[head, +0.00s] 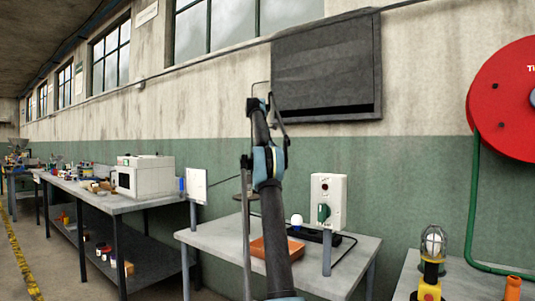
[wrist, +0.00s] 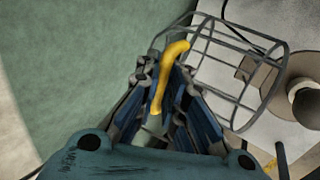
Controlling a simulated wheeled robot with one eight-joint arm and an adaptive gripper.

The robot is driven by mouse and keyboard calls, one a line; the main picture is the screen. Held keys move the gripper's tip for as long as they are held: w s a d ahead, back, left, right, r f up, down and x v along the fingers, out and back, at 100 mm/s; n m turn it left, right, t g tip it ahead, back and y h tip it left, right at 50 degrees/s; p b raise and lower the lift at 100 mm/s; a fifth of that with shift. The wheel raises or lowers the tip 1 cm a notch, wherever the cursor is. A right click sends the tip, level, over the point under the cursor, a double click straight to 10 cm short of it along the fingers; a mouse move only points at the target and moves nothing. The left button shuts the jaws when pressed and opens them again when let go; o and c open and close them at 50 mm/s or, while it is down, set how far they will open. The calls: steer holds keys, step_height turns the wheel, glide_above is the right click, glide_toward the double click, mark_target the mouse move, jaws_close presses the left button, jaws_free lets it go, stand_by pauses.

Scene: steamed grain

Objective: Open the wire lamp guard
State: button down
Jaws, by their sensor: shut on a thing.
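In the wrist view, the wire lamp guard (wrist: 233,48) is a cage of thin grey wires at the upper middle. A curved yellow handle (wrist: 175,52) lies at its left side. My gripper (wrist: 164,82) is shut on the yellow handle, with blue fingers on both sides of it. How far the guard stands open, I cannot tell. In the head view my arm hides the place where the gripper works.
Another caged lamp (head: 433,243) stands on the right bench. A dark panel (head: 325,70) hangs on the wall behind my arm.

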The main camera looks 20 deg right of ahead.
steer(key=shift+w+d+f, duration=0.1)
steer(key=shift+w, duration=0.25)
steer(key=shift+d, duration=0.1)
steer(key=c, duration=2)
jaws_free()
steer(key=shift+o, duration=0.2)
steer(key=shift+d, duration=0.1)
